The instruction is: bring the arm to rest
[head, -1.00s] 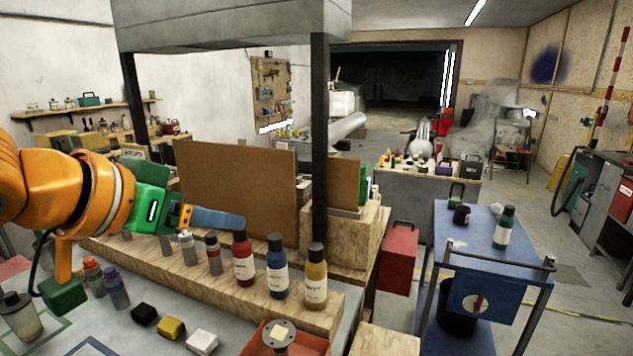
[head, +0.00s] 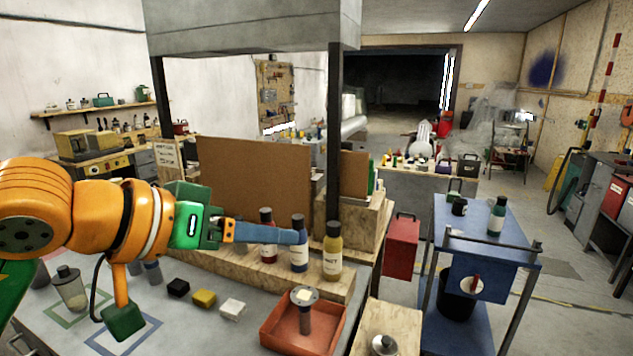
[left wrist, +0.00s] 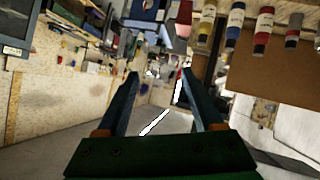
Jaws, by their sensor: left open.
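My left arm comes in from the left, and its green and orange gripper (head: 298,237) with blue fingers points right. In the left wrist view the two fingers (left wrist: 158,75) stand apart with nothing between them. In the head view the fingers cross in front of a red bottle (head: 267,254) and reach the blue bottle (head: 299,260); I cannot tell the gap in depth. A yellow bottle (head: 332,255) stands just to the right of the fingertips. My right gripper is in neither view.
The bottles stand on a wooden ledge (head: 340,287) before a brown board (head: 255,185). A red tray (head: 275,335) and black, yellow and white blocks (head: 204,298) lie on the bench below. A blue cart (head: 475,228) stands at the right.

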